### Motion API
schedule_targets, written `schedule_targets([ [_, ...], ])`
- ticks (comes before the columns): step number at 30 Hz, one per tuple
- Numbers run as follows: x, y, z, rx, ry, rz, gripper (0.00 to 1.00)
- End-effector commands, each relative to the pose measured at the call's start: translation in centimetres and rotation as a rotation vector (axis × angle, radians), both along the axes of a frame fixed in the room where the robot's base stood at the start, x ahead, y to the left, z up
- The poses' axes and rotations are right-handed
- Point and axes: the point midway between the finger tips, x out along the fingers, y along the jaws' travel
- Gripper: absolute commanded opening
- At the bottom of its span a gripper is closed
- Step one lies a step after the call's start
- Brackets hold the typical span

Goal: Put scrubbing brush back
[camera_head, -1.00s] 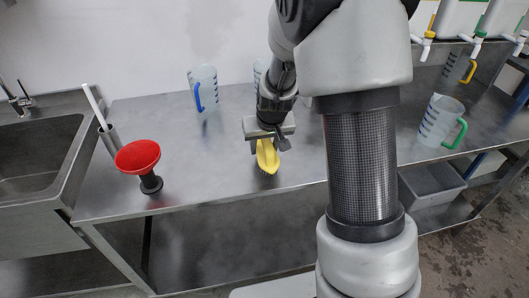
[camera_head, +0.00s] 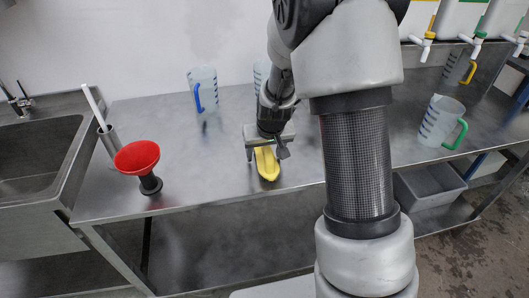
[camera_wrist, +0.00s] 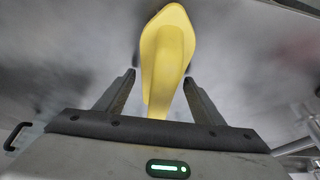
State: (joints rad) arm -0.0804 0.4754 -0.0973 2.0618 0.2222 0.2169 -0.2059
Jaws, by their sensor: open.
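The scrubbing brush (camera_head: 267,165) is yellow and lies on the steel table (camera_head: 210,150) near its front edge, below my gripper (camera_head: 264,157). In the wrist view the brush (camera_wrist: 166,55) runs lengthwise between the two fingers of my gripper (camera_wrist: 157,82). The fingers are apart, with a gap on both sides of the brush. Part of the brush is hidden behind the gripper body in the head view. I cannot tell whether the brush touches the table along its whole length.
A red funnel-like object (camera_head: 137,157) on a dark base stands to the left. A metal holder (camera_head: 109,137) with a white handle is behind it. Measuring jugs with a blue handle (camera_head: 202,90) and a green handle (camera_head: 440,122) stand on the table. A sink (camera_head: 40,155) is at far left.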

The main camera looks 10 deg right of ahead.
Motion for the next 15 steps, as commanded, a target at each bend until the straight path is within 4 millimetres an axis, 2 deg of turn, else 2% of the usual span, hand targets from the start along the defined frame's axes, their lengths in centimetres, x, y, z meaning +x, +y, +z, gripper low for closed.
schedule_targets([
  [15,-3.6,0.0,9.2,0.001,-0.004,0.001,0.62],
])
